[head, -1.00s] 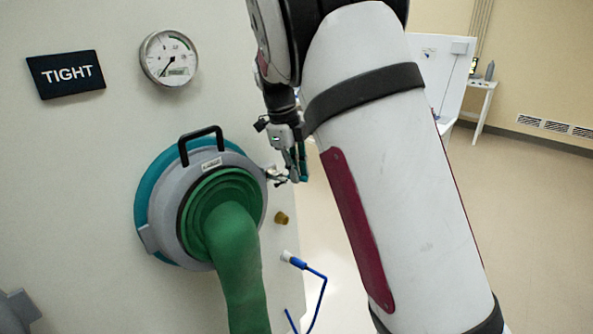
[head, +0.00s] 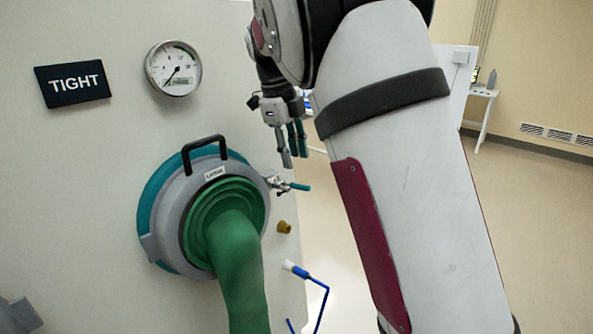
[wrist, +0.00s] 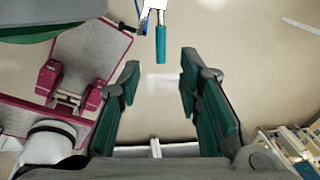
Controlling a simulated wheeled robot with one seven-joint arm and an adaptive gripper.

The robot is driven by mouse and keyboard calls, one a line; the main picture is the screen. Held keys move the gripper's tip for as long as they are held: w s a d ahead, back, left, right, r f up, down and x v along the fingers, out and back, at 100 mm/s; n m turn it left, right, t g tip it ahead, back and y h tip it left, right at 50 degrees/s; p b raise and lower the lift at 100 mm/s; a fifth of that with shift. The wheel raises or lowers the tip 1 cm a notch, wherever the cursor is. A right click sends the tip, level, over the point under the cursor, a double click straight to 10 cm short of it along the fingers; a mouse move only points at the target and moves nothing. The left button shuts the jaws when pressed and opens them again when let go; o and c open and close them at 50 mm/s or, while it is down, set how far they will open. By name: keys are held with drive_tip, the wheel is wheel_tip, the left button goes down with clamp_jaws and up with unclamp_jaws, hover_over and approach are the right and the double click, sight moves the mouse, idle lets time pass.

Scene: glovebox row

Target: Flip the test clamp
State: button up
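The test clamp (head: 278,184) is a small metal toggle clamp at the right edge of the grey port ring. Its teal-tipped handle (head: 299,187) sticks out to the right. In the wrist view the handle's teal grip (wrist: 160,45) lies ahead of the fingers, near the middle between them. My gripper (head: 293,160) hangs just above the handle in the head view, fingers pointing down. The wrist view shows my gripper (wrist: 160,72) open and empty, with a wide gap between its teal-padded fingers. The clamp's pivot is too small to read in detail.
A green glove sleeve (head: 235,265) hangs from the port, with a black handle (head: 203,152) above. A round gauge (head: 173,68) and a TIGHT sign (head: 72,83) are on the panel. A brass fitting (head: 284,227) and blue cable (head: 324,300) are below the clamp. Open floor lies right.

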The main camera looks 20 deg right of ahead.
drive_tip(key=shift+v, duration=2.25)
drive_tip(key=s+r+n+t+y+b, duration=0.1)
drive_tip(key=s+n+t+y, duration=0.2)
drive_tip(key=s+n, duration=1.25)
drive_tip(key=s+a+f+n+t, duration=0.1)
drive_tip(key=s+a+f+n, duration=0.1)
drive_tip(key=s+n, duration=0.4)
drive_tip(key=s+a+f+n+t+b, duration=0.1)
drive_tip(key=s+a+f+n, duration=0.1)
drive_tip(key=s+f+n, duration=0.2)
drive_tip(key=s+n, duration=0.3)
drive_tip(key=s, duration=0.1)
drive_tip(key=shift+a+f+t+h, duration=0.3)
drive_tip(key=shift+a+f, duration=0.05)
drive_tip(key=shift+f, duration=0.05)
